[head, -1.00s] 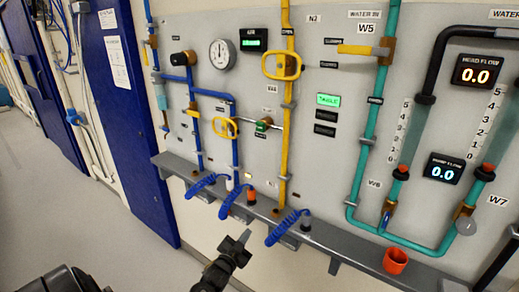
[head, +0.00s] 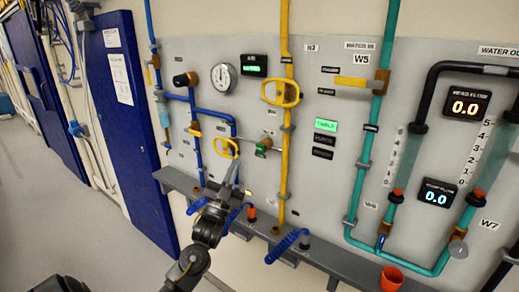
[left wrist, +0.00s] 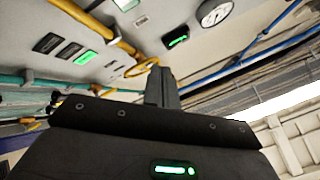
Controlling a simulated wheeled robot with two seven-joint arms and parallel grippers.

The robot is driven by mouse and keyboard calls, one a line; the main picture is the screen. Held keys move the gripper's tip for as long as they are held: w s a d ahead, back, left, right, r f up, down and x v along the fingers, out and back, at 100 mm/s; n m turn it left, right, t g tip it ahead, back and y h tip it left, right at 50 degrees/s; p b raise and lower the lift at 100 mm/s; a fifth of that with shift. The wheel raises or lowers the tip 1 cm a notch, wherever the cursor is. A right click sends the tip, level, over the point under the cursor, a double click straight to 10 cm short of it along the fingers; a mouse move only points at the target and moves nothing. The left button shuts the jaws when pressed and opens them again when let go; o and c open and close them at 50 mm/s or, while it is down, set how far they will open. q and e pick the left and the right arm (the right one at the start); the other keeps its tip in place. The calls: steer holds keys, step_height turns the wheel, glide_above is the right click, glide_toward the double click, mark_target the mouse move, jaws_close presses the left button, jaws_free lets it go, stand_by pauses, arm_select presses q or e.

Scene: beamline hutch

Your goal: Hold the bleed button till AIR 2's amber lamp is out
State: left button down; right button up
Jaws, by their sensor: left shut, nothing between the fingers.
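My left gripper (head: 232,172) is shut and empty, its fingers pointing up in front of the lower air panel, below the yellow ring handle (head: 226,148) on the blue pipe. In the left wrist view its closed fingers (left wrist: 161,90) point up toward the panel. I cannot make out an AIR 2 label or a lit amber lamp; my gripper and forearm cover part of the lower panel. My right gripper is not in view.
A grey ledge (head: 322,268) runs below the panel, with coiled blue hoses (head: 287,246) and an orange cup (head: 391,279). A round gauge (head: 223,78) and a green-lit display (head: 254,65) sit higher. Yellow (head: 285,150) and teal (head: 370,140) pipes stand out to the right.

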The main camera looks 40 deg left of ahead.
mark_target(260, 148)
arm_select(q)
steer(key=w+b, duration=0.3)
steer(key=w, duration=0.6)
stand_by(0.4)
steer(key=shift+s, duration=0.1)
stand_by(0.6)
steer(key=shift+a, duration=0.1)
stand_by(1.0)
steer(key=shift+w+f+b, duration=0.1)
steer(key=shift+w+b, duration=0.1)
steer(key=shift+b, duration=0.15)
steer(key=shift+w, duration=0.3)
